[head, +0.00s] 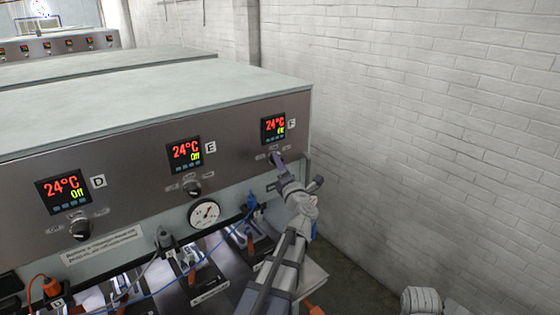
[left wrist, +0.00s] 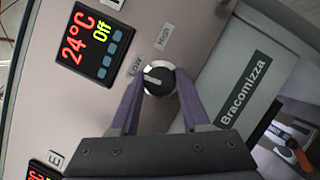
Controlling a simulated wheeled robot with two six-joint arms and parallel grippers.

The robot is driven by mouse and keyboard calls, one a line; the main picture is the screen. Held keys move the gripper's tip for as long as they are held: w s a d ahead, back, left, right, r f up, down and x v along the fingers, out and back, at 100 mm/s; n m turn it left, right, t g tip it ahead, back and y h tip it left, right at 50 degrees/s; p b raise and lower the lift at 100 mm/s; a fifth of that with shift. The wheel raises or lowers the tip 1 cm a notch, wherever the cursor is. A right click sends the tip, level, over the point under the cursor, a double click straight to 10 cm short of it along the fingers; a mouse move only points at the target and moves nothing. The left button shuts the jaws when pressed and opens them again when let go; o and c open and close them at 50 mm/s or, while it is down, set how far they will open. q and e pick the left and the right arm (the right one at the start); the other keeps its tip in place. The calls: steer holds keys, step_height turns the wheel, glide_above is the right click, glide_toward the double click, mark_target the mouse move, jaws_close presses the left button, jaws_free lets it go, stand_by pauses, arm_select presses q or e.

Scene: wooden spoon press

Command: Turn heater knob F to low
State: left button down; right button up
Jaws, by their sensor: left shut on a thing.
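Heater knob F shows close up in the left wrist view (left wrist: 158,80) as a round black knob with a light bar mark. The mark points left in that picture, near the LOW label (left wrist: 136,66); the HIGH label (left wrist: 163,37) is further round. My left gripper (head: 277,158) is at this knob, under display F (head: 275,129). Its two purple fingers are shut on the knob from opposite sides, as the left wrist view (left wrist: 160,82) shows. The display in that view reads 24°C and Off (left wrist: 92,43). The OFF label is not visible there. My right gripper is not in view.
Knob E (head: 192,188) and knob D (head: 80,230) sit left on the same panel, their displays also reading Off. A round gauge (head: 204,214), cables and presses are below. A white brick wall (head: 420,130) stands to the right.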

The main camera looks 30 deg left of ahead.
arm_select(q)
steer(key=shift+m, duration=0.7)
steer(key=shift+c, duration=1.9)
jaws_free()
steer(key=v, duration=0.8)
steer(key=shift+b, duration=0.45)
steer(key=shift+w+a+r, duration=0.1)
steer(key=shift+a+r, duration=0.05)
